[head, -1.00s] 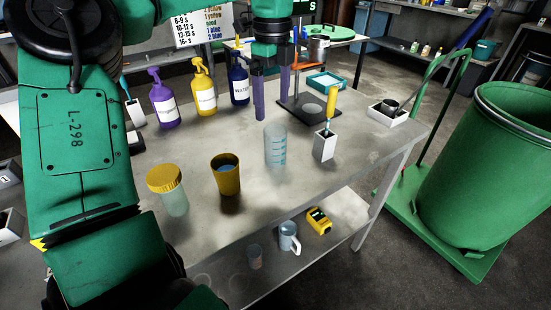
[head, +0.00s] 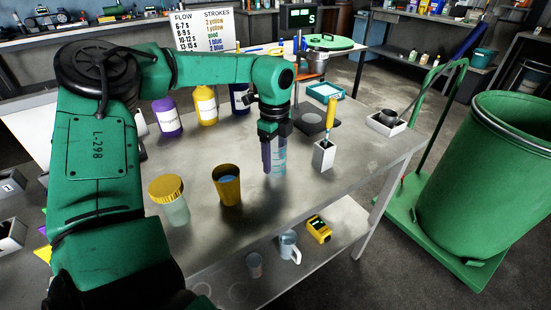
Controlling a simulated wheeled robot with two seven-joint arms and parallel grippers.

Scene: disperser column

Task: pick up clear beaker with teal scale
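The clear beaker with the teal scale (head: 281,160) stands upright on the grey metal table (head: 330,190), right of the yellow cup. My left gripper (head: 274,158) points straight down over it. One purple finger overlaps the beaker's left side, and the gripper body covers its rim. The other finger is mostly hidden, so I cannot tell whether the fingers press on the beaker. My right gripper is not in view.
A yellow cup (head: 227,186) and a yellow-lidded jar (head: 172,205) stand left of the beaker. A white holder with a yellow-handled tool (head: 324,153) stands close on its right. The front table area is clear.

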